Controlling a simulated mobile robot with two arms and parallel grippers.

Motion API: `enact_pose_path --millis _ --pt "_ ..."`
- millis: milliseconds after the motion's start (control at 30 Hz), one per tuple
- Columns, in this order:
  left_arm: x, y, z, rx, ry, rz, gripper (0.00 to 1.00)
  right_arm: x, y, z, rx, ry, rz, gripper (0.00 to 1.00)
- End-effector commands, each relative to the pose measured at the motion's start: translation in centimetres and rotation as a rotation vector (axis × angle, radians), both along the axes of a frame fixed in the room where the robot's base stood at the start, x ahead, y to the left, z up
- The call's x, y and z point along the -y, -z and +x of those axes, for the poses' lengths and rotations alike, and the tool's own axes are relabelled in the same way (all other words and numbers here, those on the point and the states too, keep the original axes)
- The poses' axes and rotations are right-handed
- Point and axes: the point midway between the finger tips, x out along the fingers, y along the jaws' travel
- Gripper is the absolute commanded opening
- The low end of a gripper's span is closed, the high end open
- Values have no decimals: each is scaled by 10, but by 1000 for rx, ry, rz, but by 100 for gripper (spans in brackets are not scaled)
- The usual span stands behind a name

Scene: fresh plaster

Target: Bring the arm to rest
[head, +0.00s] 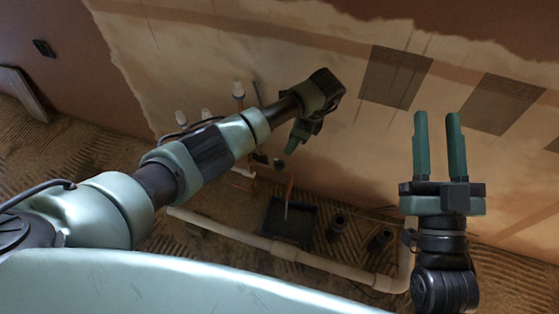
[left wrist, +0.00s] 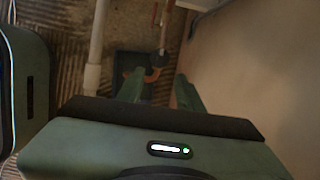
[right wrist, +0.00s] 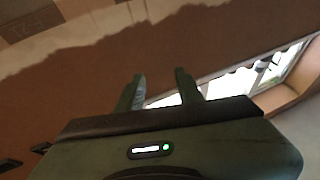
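My left gripper (head: 291,146) hangs from the left arm in the upper middle of the head view, pointing down, apart from the things below. In the left wrist view its two green fingers (left wrist: 158,93) stand apart with nothing between them. My right gripper (head: 436,116) points up at the right of the head view in front of the plaster wall. Its fingers are parallel, wide apart and empty. The right wrist view shows the same open fingers (right wrist: 158,88) against a brown wall and a bright window.
A dark tray (head: 303,226) lies on the ridged floor, with an orange-handled tool at it. Dark cylinders (head: 380,240) stand to its right. A pale pipe (head: 325,262) runs along the front. Grey rectangles (head: 395,77) mark the plaster wall. Free air surrounds both grippers.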

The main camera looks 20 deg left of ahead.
Motion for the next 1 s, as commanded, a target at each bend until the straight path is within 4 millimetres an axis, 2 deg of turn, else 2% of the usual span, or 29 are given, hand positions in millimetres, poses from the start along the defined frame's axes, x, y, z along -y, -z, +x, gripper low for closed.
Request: enact_pose_path --millis 233,767,867,967,1000 --pt "2 -6 0 0 0 0 36 1 17 6 -94 6 -27 36" --pt "4 -4 0 0 6 -9 36 1 18 6 -96 5 -26 36" --pt "23 5 -4 -1 52 -85 36 1 18 6 -96 5 -26 36" --pt "69 20 -14 8 152 -271 36 1 18 7 -96 5 -26 36" --pt "95 24 -19 20 203 -376 36 1 18 7 -96 5 -26 36"
